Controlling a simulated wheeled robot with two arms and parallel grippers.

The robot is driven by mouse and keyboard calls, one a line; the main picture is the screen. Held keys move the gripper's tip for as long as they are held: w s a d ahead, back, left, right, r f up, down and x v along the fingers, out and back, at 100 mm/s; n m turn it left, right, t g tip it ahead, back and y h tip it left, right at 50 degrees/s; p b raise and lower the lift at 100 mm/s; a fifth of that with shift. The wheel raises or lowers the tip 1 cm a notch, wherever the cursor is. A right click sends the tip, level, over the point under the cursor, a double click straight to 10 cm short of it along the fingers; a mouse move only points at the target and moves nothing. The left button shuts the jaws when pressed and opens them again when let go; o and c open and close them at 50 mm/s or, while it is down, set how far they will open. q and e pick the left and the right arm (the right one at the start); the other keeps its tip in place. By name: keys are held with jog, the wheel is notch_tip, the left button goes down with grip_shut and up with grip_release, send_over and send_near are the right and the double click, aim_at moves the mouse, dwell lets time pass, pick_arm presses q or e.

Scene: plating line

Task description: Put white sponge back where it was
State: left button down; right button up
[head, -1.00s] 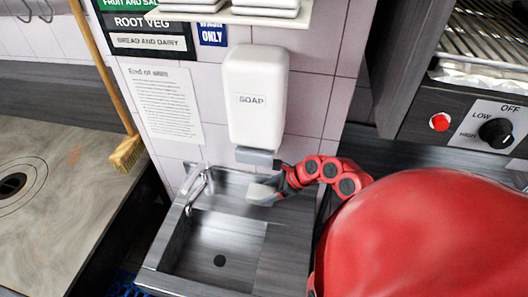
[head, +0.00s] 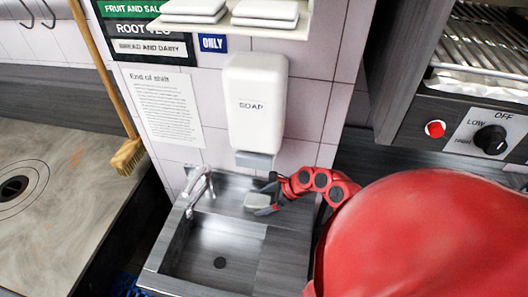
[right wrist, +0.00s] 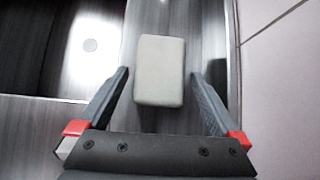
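The white sponge (head: 257,201) lies on the back ledge of the metal sink (head: 262,262), below the soap dispenser. In the right wrist view the sponge (right wrist: 160,70) sits between and just ahead of my two spread fingertips, with a gap on both sides. My right gripper (head: 267,198) is open around the near end of the sponge; it also shows in the right wrist view (right wrist: 160,78). My left gripper is not in view.
The soap dispenser (head: 256,103) hangs on the tiled wall right above the ledge. The faucet (head: 199,187) stands left of the sponge. A shelf (head: 240,24) with white items is above. The sink basin (head: 215,245) is empty.

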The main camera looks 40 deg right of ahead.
jog(key=shift+s+d+r, duration=0.1)
jog(key=shift+d+r, duration=0.05)
jog(key=shift+r, duration=0.15)
jog(key=b+v, duration=0.2)
jog(key=v, duration=0.9)
jog(key=shift+s+r, duration=0.2)
jog(key=shift+s, duration=0.1)
